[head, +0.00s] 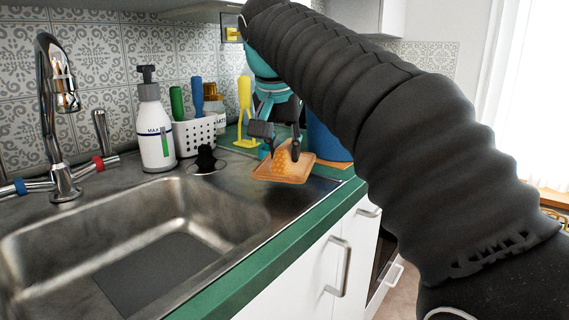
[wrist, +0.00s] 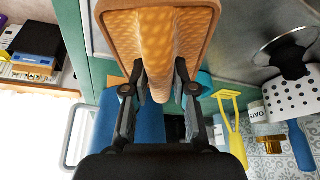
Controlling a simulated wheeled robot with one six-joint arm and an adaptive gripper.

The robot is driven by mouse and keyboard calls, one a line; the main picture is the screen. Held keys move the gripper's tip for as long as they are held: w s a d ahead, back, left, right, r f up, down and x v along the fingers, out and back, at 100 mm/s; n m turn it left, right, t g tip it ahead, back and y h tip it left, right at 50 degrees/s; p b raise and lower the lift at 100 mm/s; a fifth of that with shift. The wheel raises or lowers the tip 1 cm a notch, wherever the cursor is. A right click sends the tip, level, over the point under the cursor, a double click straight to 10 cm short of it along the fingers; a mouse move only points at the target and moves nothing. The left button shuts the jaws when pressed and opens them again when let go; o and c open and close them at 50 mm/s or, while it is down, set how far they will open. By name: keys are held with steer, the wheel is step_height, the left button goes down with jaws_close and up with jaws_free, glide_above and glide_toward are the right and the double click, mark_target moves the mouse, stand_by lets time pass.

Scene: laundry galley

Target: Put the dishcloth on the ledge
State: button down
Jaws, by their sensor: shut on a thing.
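The dishcloth (head: 282,171) is orange with a pale spotted pattern and a plain tan border. My gripper (head: 281,148) is shut on a raised fold in its middle, with the rest spread out flat below the fingers. The cloth is over the counter near the sink's right end in the head view; I cannot tell whether it touches the surface. In the wrist view the dishcloth (wrist: 187,38) fills the top middle, with the fold between the fingertips. I cannot tell for sure which surface is the ledge.
A steel sink (head: 150,235) with a tap (head: 58,120) is at left. A soap bottle (head: 154,128), a white perforated caddy (head: 197,135) and a yellow utensil (head: 245,105) stand behind it. A blue object (head: 325,140) is close behind the cloth. The green counter edge (head: 300,235) runs along the front.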

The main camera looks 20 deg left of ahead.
mark_target(285, 165)
steer(key=shift+f+b, duration=0.3)
steer(key=shift+f, duration=1.3)
steer(key=shift+f, duration=0.15)
steer(key=c, duration=0.9)
jaws_free()
steer(key=shift+c, duration=0.2)
steer(key=shift+s+r, duration=0.1)
steer(key=shift+r, duration=0.45)
steer(key=v, duration=1.1)
steer(key=shift+p, duration=0.3)
steer(key=shift+r, duration=0.1)
